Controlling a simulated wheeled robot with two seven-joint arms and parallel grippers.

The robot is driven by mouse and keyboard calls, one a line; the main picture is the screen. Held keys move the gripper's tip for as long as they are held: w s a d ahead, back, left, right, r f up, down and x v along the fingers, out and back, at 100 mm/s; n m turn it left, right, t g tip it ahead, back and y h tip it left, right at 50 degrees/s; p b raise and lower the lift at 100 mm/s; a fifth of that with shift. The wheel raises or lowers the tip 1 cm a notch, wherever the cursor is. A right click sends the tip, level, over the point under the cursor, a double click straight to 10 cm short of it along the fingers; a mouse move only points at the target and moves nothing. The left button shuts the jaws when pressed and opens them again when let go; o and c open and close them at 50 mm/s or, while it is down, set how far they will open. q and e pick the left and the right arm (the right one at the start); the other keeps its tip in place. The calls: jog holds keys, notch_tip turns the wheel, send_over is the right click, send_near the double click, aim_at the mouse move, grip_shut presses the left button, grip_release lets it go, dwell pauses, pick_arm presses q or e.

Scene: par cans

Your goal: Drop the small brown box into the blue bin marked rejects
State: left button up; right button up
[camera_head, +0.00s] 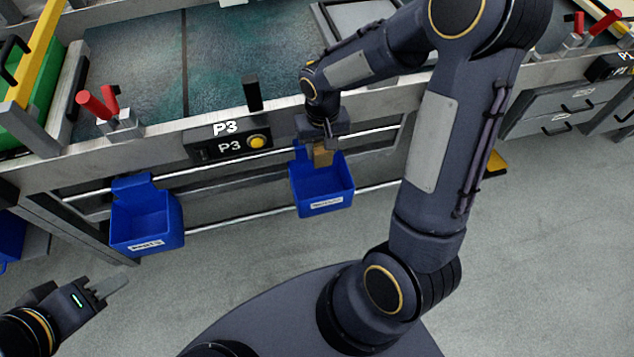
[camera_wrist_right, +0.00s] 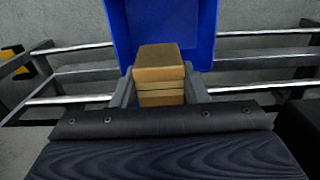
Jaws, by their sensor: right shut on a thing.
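The small brown box (camera_head: 322,154) is held in my right gripper (camera_head: 321,147), just above the opening of a blue bin (camera_head: 324,198) on the rail. In the right wrist view the box (camera_wrist_right: 161,75) sits between the two fingers, with the blue bin (camera_wrist_right: 208,30) behind it. This bin has a white label, too small to read surely.
The workbench edge with the P3 panel (camera_head: 229,143) and its yellow button runs behind the bins. Metal rails (camera_head: 240,216) run beside them. Red-handled clamps (camera_head: 105,106) stand on the bench at left. Grey floor (camera_head: 540,260) is free at right.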

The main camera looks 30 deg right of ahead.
jog(key=shift+f, duration=0.6)
jog(key=o, duration=1.1)
jog(key=shift+c, duration=0.2)
notch_tip(320, 180, up, 7)
jog(key=shift+r+p, duration=0.1)
jog(key=shift+p, duration=0.75)
jog(key=shift+r, duration=0.35)
jog(key=shift+r, duration=0.1)
